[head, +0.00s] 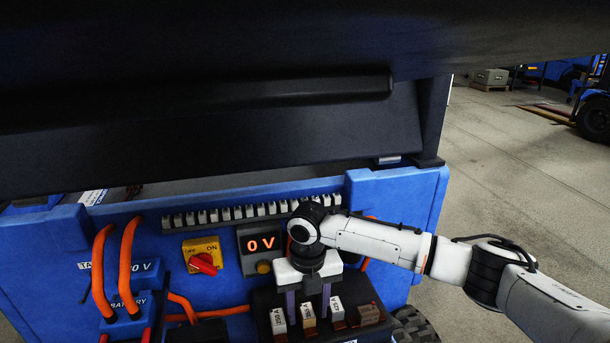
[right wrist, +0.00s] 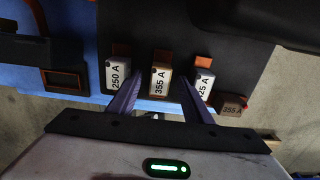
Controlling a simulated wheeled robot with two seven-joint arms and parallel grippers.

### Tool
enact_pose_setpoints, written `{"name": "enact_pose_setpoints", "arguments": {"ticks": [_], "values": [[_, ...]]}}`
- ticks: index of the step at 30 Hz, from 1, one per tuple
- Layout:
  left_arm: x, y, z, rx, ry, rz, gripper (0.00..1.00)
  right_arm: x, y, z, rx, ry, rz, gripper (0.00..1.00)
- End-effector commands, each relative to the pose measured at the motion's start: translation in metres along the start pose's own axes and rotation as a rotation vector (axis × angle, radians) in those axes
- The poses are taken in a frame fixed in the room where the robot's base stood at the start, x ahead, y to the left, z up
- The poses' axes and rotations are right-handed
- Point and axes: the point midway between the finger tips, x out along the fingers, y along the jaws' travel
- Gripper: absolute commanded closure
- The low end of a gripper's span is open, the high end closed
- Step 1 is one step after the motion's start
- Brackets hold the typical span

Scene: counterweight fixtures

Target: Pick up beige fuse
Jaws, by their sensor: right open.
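The beige fuse (head: 309,322), marked 355 A, stands in the black fuse holder (head: 262,300), second from the left. In the right wrist view the beige fuse (right wrist: 160,80) shows its label and a dark spot on top. My right gripper (head: 308,312) is open above the holder, its purple fingers pointing down. In the right wrist view the fingers of my right gripper (right wrist: 160,90) lie left and right of the beige fuse, with gaps on both sides. I cannot tell how far down they reach. My left gripper is not in view.
A white 250 A fuse (right wrist: 118,77) stands left of the beige one, another white fuse (right wrist: 203,88) right. A brown 355 A fuse (right wrist: 232,106) is farther right.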

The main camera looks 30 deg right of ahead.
Motion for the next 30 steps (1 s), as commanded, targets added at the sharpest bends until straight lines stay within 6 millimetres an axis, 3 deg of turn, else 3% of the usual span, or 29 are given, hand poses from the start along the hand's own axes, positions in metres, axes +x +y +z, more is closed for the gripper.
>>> {"name": "enact_pose_setpoints", "arguments": {"ticks": [3, 9, 16, 25, 30], "values": [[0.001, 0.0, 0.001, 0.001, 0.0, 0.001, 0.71, 0.009, 0.0, 0.0, -0.001, -0.001, 0.0, 0.55], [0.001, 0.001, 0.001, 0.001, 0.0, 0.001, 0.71, 0.009, 0.0, 0.0, -0.001, -0.001, 0.0, 0.55], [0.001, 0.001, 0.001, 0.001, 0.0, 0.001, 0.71, 0.009, 0.0, 0.0, 0.0, -0.001, 0.0, 0.93], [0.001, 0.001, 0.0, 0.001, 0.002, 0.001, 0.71, 0.005, 0.0, 0.001, 0.0, -0.003, 0.001, 0.93], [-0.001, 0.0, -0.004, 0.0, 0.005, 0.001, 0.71, -0.018, 0.0, 0.001, 0.001, -0.006, 0.003, 0.93]]}}
